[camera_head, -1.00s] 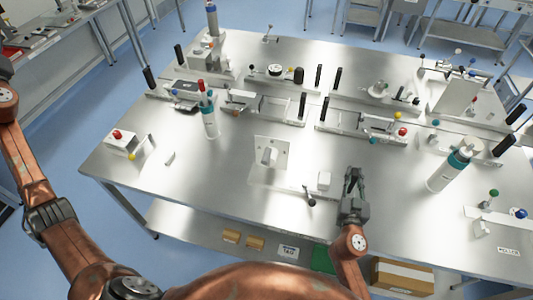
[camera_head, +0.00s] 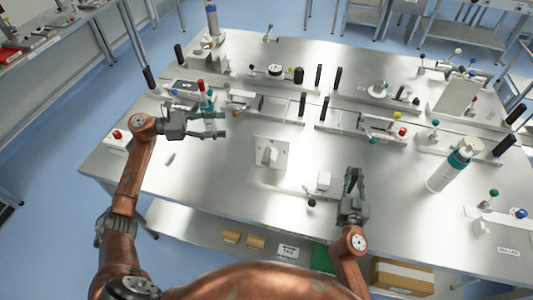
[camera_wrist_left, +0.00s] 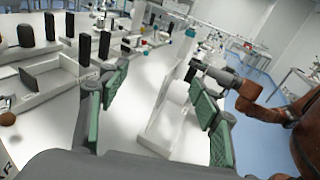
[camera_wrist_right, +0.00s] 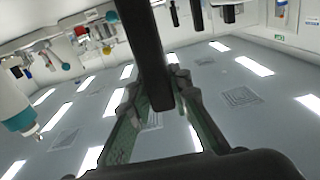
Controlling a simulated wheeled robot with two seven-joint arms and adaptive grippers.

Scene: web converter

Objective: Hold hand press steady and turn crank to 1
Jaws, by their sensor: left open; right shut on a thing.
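My right gripper (camera_head: 353,177) is at the table's front edge, shut on an upright dark lever. A pale plate (camera_head: 284,147) with a raised block lies further left. I cannot tell which part is marked 1. My left gripper (camera_head: 222,124) is open and empty above the table, left of the plate; its spread fingers show in the left wrist view (camera_wrist_left: 160,92).
Several fixtures with black handles (camera_head: 335,79) line the back. A box with a red button (camera_head: 117,138) sits at the left.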

